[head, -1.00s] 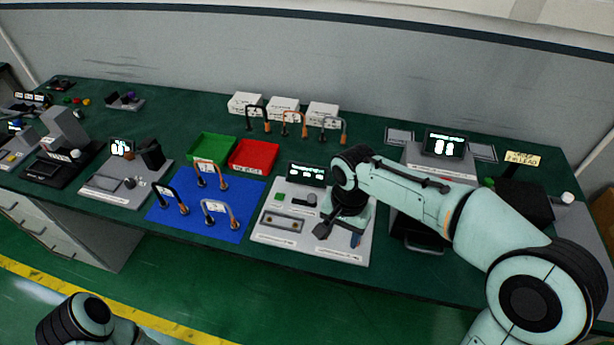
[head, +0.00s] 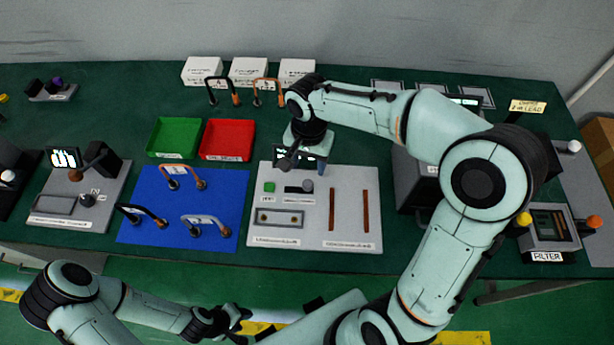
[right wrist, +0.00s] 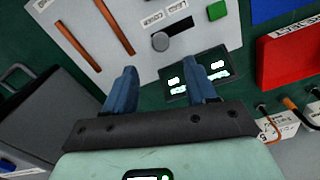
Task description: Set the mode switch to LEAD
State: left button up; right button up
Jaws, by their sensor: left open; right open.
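A pale grey panel (head: 350,220) lies on the bench. It bears a green button (head: 269,187) and a dark round knob on a slot (head: 306,186), which seems to be the mode switch. My right gripper (head: 306,163) is open and empty above the panel's back edge, over the small display (right wrist: 198,78). The knob lies outside its fingers (right wrist: 163,82). My left gripper (head: 238,318) is open, low in front of the bench.
Two copper strips (head: 332,210) lie on the panel's right part. A blue mat (head: 190,205) with handled pieces lies to the left, with green (head: 173,135) and red (head: 227,138) trays behind. A dark grey device stands right of the panel. A sign (head: 528,106) reads partly "LEAD".

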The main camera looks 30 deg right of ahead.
aim_at(308, 183)
notch_tip(308, 183, down, 9)
jog(key=shift+w+f, duration=0.1)
dwell(0.3)
